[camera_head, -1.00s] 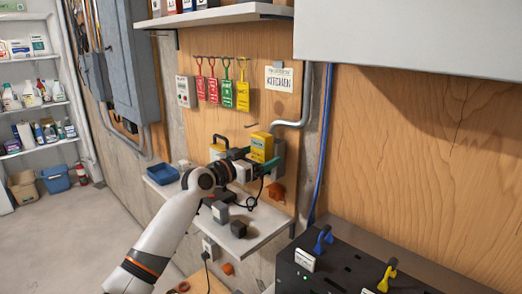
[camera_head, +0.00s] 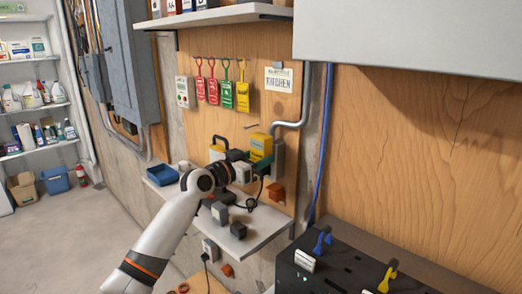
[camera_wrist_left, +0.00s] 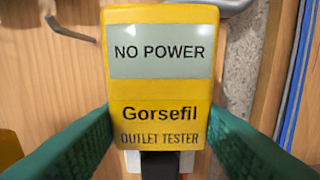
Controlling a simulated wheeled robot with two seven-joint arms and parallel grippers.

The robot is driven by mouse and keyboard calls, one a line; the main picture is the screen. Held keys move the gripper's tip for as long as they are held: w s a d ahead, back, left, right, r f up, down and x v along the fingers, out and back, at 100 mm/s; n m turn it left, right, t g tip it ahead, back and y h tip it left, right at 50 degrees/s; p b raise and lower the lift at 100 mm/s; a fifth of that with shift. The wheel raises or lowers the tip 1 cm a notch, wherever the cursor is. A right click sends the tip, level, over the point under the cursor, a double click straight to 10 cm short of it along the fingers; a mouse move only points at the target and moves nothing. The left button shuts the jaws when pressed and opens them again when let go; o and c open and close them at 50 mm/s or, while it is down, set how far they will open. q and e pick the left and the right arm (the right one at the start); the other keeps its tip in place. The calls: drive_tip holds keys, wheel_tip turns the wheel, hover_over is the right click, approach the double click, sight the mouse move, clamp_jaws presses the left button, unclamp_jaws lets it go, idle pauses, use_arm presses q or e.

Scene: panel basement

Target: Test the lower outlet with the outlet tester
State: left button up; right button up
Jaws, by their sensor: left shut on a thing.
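The yellow outlet tester (camera_head: 262,143) is upright at the grey outlet box (camera_head: 279,158) on the wooden panel. In the left wrist view the tester (camera_wrist_left: 160,92) fills the middle, and its screen reads "NO POWER". My left gripper (camera_head: 260,163) is shut on it, with a green finger at each side of its lower part (camera_wrist_left: 161,125). Below the tester a bit of white plate and a dark part show. The tester hides the socket behind it, so I cannot tell how far it is plugged in. My right gripper is not in view.
A shelf (camera_head: 262,226) below holds a blue tray (camera_head: 162,175) and dark adapters (camera_head: 238,230). Red, green and yellow tags (camera_head: 227,95) hang above, beside a "KITCHEN" sign (camera_head: 279,79). A white outlet (camera_head: 210,250) with a cord is under the shelf. A black box (camera_head: 335,265) stands front right.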

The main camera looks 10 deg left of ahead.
sight(257, 159)
use_arm(q)
drive_tip(key=shift+p+v, duration=0.55)
drive_tip(key=shift+v, duration=2.45)
